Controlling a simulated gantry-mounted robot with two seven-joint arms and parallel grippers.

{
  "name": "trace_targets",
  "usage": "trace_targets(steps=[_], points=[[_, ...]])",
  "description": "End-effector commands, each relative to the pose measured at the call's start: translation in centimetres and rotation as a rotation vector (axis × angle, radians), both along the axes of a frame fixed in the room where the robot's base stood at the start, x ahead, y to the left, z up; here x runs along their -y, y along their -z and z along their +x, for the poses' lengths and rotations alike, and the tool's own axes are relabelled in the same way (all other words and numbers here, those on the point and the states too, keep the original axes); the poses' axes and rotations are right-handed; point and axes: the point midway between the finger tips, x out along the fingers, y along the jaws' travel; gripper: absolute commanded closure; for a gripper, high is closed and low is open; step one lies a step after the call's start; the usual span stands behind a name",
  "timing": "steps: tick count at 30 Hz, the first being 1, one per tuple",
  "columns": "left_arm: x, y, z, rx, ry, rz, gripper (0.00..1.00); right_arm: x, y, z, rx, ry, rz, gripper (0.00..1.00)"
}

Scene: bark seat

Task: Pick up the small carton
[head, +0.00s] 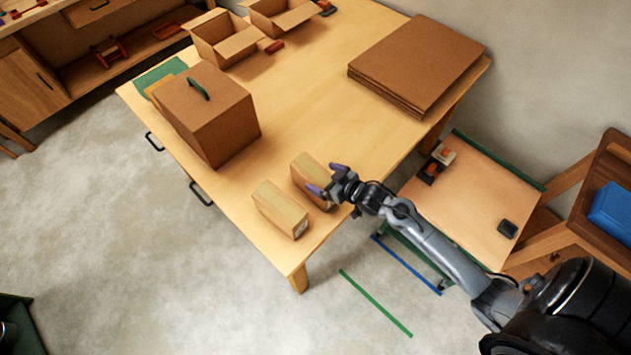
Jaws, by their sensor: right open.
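Two small cartons stand side by side near the front right corner of the wooden table (310,110). The nearer small carton (280,208) is fully in view and stands clear of my gripper. The farther small carton (308,172) is partly hidden by my right gripper (327,179). The right gripper is open, its purple-tipped fingers at the right side of the farther carton. I cannot tell whether the fingers touch it. My left gripper is not in view.
A large brown box with a green handle (207,115) stands left of the cartons. Flat cardboard sheets (418,62) lie at the back right, open boxes (222,40) at the back left. A lower side table (475,205) stands at the right. The table's middle is clear.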

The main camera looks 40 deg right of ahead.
Motion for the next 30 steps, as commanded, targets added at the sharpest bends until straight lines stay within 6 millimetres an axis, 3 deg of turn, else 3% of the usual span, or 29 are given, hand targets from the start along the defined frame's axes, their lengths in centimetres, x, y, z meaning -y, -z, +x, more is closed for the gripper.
trace_targets(steps=[6,16,30], points=[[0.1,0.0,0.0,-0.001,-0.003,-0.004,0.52,-0.2,1.0,2.2,0.001,0.0,-0.001,0.0],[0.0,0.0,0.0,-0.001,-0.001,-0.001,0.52,-0.3,1.3,2.5,0.0,-0.001,-0.002,0.02],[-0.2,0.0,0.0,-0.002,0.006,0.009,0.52,-0.3,1.3,2.5,-0.001,-0.001,-0.002,0.74]])
